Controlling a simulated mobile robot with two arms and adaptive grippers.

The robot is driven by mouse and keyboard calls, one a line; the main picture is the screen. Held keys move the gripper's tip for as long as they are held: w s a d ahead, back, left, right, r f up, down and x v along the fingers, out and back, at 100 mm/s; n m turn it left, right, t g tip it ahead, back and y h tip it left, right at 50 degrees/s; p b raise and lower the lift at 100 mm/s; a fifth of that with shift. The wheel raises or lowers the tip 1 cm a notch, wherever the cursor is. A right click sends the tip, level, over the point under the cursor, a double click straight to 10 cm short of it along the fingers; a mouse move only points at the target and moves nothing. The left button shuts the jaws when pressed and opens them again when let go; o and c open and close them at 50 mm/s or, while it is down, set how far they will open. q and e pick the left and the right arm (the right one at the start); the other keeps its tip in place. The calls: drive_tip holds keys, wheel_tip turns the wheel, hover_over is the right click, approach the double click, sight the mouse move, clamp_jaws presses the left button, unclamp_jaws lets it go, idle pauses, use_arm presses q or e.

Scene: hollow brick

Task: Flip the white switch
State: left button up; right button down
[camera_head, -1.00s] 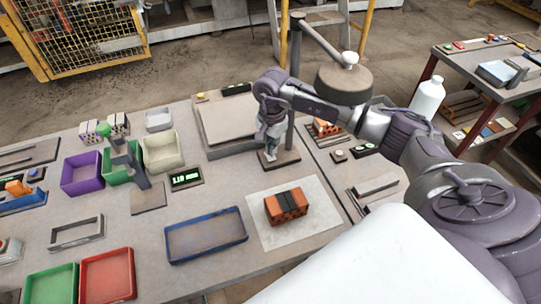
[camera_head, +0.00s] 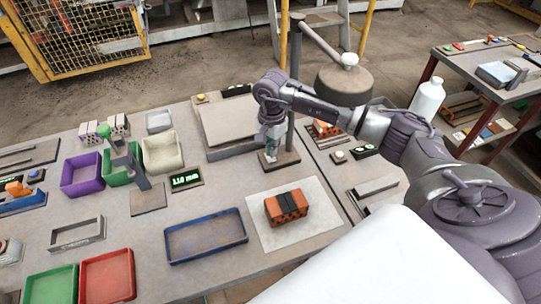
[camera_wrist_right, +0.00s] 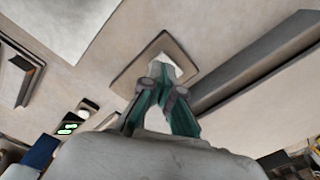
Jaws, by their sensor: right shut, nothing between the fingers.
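The white switch (camera_wrist_right: 166,66) is a small pale piece on a brown square base plate (camera_wrist_right: 139,80) in the right wrist view. In the head view the base plate (camera_head: 287,160) lies at the foot of the post, and the switch is too small to make out clearly. My right gripper (camera_head: 269,156) points down over the plate, its fingers shut and empty. In the right wrist view its fingertips (camera_wrist_right: 160,67) are right at the switch; I cannot tell whether they touch it. My left gripper is not in view.
A grey post (camera_head: 290,110) stands close behind the plate. A large grey tray (camera_head: 232,150) lies left of it. A red brick (camera_head: 287,212) on a pale sheet (camera_head: 320,225) and a blue tray (camera_head: 206,254) lie in front. A display (camera_head: 187,180) stands further left.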

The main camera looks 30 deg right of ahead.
drive_tip(key=shift+s+f+b, duration=0.1)
drive_tip(key=shift+f+b, duration=1.15)
drive_tip(key=shift+f, duration=0.05)
idle(0.6)
drive_tip(key=shift+r, duration=0.15)
drive_tip(key=shift+r+p, duration=0.7)
drive_tip(key=shift+r, duration=0.25)
drive_tip(key=shift+r+p, duration=1.25)
drive_tip(key=shift+r, duration=1.2)
